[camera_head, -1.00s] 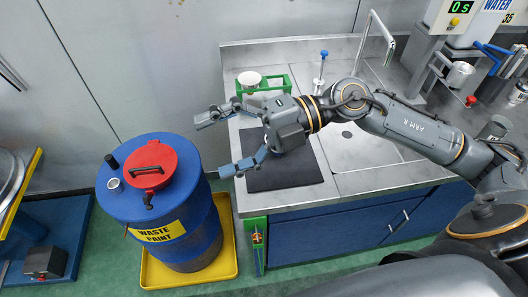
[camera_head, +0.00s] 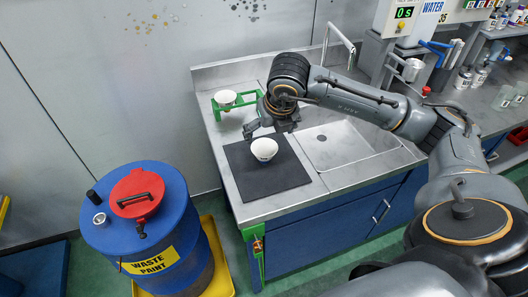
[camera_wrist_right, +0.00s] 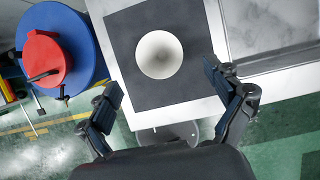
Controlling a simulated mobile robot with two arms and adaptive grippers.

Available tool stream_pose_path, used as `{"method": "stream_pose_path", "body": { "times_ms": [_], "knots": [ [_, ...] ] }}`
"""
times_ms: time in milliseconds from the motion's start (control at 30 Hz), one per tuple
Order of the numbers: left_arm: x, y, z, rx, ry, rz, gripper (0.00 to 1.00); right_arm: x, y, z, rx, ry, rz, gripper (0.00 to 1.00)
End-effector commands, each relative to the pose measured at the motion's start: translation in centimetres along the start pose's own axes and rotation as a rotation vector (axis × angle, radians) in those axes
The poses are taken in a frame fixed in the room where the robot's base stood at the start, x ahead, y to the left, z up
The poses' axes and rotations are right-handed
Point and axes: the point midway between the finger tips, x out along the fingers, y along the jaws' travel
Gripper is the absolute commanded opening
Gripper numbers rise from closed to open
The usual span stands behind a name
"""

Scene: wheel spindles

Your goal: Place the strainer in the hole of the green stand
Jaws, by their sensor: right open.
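A white, bowl-shaped piece (camera_head: 264,149), which looks like the strainer, sits upright on a dark mat (camera_head: 292,174) on the counter. In the right wrist view it is a white round piece (camera_wrist_right: 160,54) with a shaded inside. A green stand (camera_head: 241,103) is at the back left of the counter, with a similar white bowl (camera_head: 225,98) in its left part. My right gripper (camera_head: 268,128) is just behind and above the piece on the mat. It is open and empty, its fingers apart in the right wrist view. My left gripper is not in view.
A sink basin (camera_head: 338,144) is right of the mat, with a tall faucet (camera_head: 338,45) behind it. A blue waste paint barrel (camera_head: 150,235) with a red lid stands left of the counter. A water dispenser (camera_head: 405,25) is at the back right.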

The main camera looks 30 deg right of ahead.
Motion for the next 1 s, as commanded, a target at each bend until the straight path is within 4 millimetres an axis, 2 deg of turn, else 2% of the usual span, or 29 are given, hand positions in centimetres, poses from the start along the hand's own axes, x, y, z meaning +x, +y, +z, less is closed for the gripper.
{"method": "stream_pose_path", "body": {
  "times_ms": [100, 367, 467, 600, 900, 967, 1000],
  "knots": [
    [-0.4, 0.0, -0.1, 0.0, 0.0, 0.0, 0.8, 1.6, 0.0, 0.0, 0.002, 0.002, 0.001, 0.92],
    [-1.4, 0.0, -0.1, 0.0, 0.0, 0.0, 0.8, 3.6, 0.1, -0.2, 0.0, 0.004, 0.001, 0.92],
    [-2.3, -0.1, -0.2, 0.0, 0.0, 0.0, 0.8, 5.1, 0.1, -0.5, 0.0, 0.006, 0.001, 0.92],
    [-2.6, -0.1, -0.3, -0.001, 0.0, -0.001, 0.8, 7.0, 0.1, -0.6, 0.0, 0.003, 0.001, 0.92],
    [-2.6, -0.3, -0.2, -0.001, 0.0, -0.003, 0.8, 7.7, 0.2, -0.6, 0.0, 0.0, 0.003, 0.92],
    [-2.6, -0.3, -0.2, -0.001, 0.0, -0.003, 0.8, 7.7, 0.2, -0.6, 0.0, 0.0, 0.003, 0.81],
    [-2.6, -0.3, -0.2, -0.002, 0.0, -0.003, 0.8, 7.7, 0.2, -0.6, 0.0, 0.0, 0.003, 0.73]
  ]
}}
